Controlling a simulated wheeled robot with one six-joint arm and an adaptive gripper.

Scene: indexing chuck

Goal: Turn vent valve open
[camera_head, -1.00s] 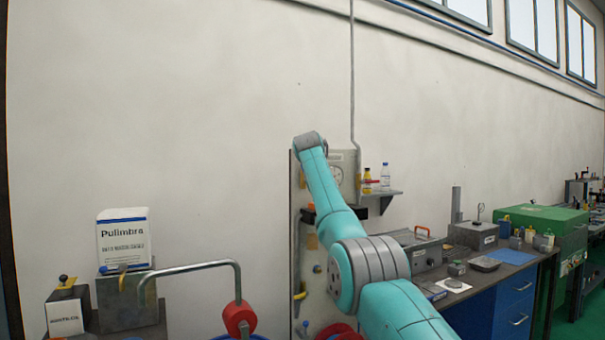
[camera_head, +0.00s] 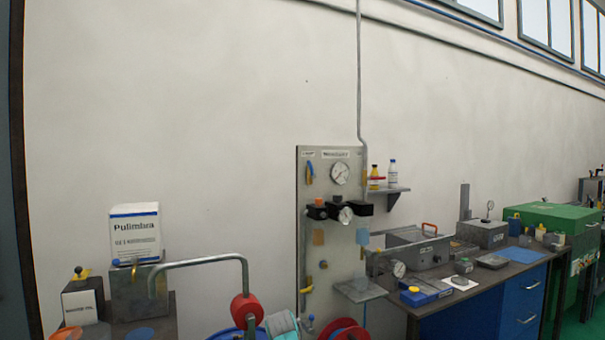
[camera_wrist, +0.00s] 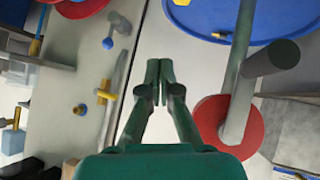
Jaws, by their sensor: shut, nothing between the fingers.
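A grey wall panel (camera_head: 335,239) carries several fittings; no label I can read names the vent valve. A yellow lever (camera_head: 306,289) sits on a thin pipe at the panel's lower left edge, and it also shows in the wrist view (camera_wrist: 105,92). Below it is a small blue ball-ended handle (camera_head: 310,320), seen in the wrist view (camera_wrist: 107,43) beside a grey cylinder. A blue-and-yellow handle (camera_head: 309,173) is at the panel's top left. My gripper (camera_wrist: 160,72) is shut and empty, in front of the panel's edge, apart from the yellow lever. It is outside the head view.
A red reel (camera_head: 345,330) is below the panel. A workbench (camera_head: 440,299) with instruments stands right.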

